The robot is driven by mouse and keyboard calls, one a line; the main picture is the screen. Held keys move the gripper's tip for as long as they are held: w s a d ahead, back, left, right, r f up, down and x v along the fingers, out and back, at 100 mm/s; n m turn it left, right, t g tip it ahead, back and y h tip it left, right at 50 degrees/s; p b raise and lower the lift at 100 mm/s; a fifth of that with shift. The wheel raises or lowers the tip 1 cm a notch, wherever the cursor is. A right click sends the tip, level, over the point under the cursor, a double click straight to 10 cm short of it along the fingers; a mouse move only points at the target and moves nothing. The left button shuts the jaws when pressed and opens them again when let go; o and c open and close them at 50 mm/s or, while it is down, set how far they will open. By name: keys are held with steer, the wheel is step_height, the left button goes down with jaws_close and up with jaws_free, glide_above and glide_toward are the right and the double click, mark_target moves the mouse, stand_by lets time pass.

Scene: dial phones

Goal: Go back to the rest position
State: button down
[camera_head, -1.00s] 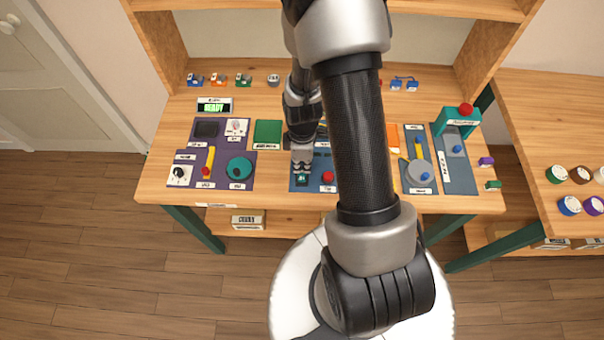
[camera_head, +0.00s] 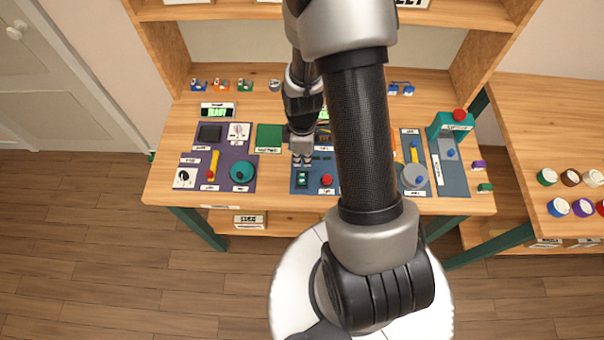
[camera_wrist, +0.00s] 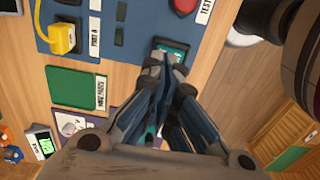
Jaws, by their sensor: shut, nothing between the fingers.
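My gripper (camera_head: 302,158) is over the blue middle panel (camera_head: 318,189) of the workbench, just behind a small dark green-topped block on that panel (camera_head: 303,180). In the wrist view my gripper (camera_wrist: 163,62) is shut and empty, its fingertips in front of the green-topped block (camera_wrist: 172,47). Whether the fingertips touch the block cannot be told. A red button (camera_head: 326,181) sits to the right on the same panel; it also shows in the wrist view (camera_wrist: 185,5). My upper arm hides part of the bench to the right of the panel.
A purple panel (camera_head: 222,186) with a teal dial (camera_head: 242,171) lies left. A green pad (camera_head: 269,138) lies behind it. A teal press-like stand (camera_head: 452,125) with a red knob is at right. A side table (camera_head: 548,120) holds several coloured round pots. A shelf stands behind.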

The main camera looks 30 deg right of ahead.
steer(key=shift+r, duration=0.5)
steer(key=s+a+r+m+t+b, duration=0.1)
steer(key=a+r+m, duration=0.2)
steer(key=r, duration=0.7)
steer(key=s+a+r+m+t+b, duration=0.1)
steer(key=a+r+m, duration=0.2)
steer(key=r, duration=0.6)
steer(key=s+a+r+m+t+b, duration=0.1)
steer(key=s+a+r+m, duration=0.3)
steer(key=s+r, duration=0.5)
steer(key=shift+s+a+m+t, duration=0.35)
steer(key=shift+s+m+t, duration=0.35)
steer(key=shift+s, duration=0.55)
